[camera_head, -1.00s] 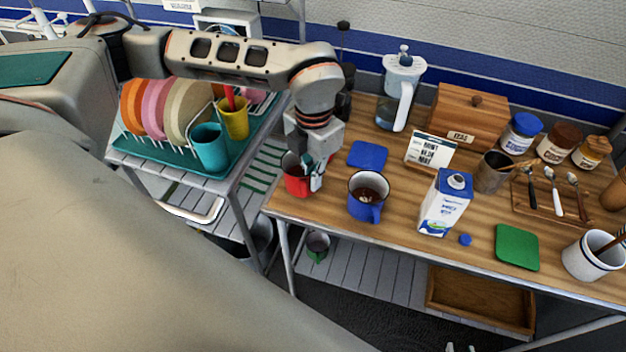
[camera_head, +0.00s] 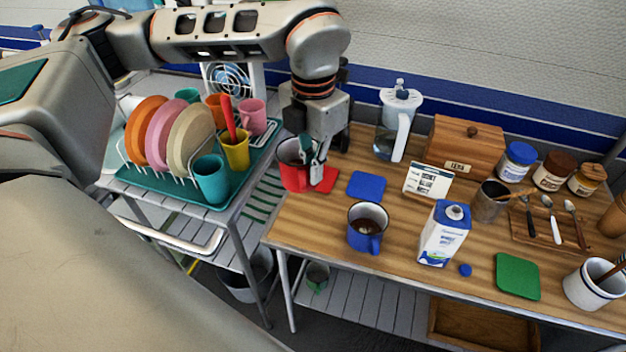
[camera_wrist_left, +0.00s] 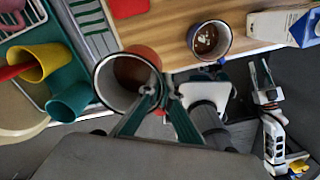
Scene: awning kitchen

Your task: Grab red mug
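The red mug (camera_head: 292,177) is held upright at the left end of the wooden table, apparently just above the surface. My left gripper (camera_head: 314,165) is shut on its right-hand wall. In the left wrist view the mug (camera_wrist_left: 106,98) shows its pale inside, and the left gripper's fingertips (camera_wrist_left: 164,88) meet at its rim. A red square coaster (camera_head: 326,180) lies bare to the right of the mug. What seems to be my right gripper (camera_wrist_left: 264,82) shows in the left wrist view, too small to tell its state.
A blue mug (camera_head: 362,242) with dark drink and a milk carton (camera_head: 443,235) stand to the right. A blue coaster (camera_head: 366,186) lies bare behind. The teal dish rack (camera_head: 180,195) with plates and cups is left, across a gap.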

